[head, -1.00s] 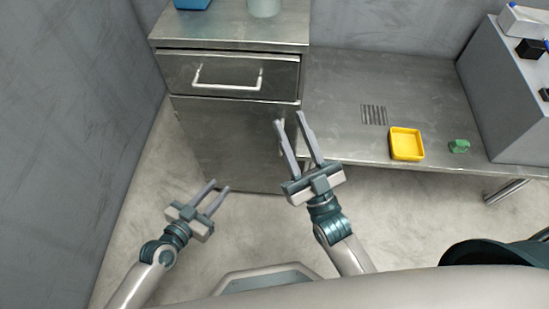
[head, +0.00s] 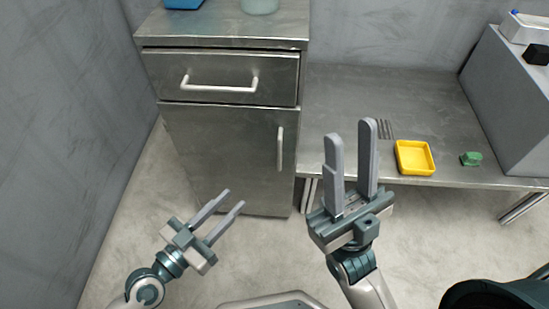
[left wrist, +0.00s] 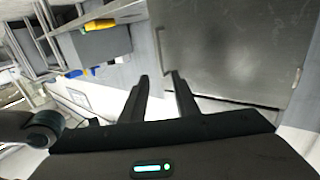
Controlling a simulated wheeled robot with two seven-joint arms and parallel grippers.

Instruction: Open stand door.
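The metal stand (head: 220,30) is at the left of centre in the head view. Its lower door (head: 215,150) is shut and has a vertical handle (head: 280,148) near its right edge. The door also fills much of the left wrist view (left wrist: 230,50). Neither gripper touches the handle.
A drawer (head: 225,77) with a horizontal handle is shut above the door. A low metal bench (head: 430,100) holds a yellow tray (head: 432,158) and a green object (head: 471,158). A grey wall (head: 70,120) stands at the left. Floor in front of the stand is clear.

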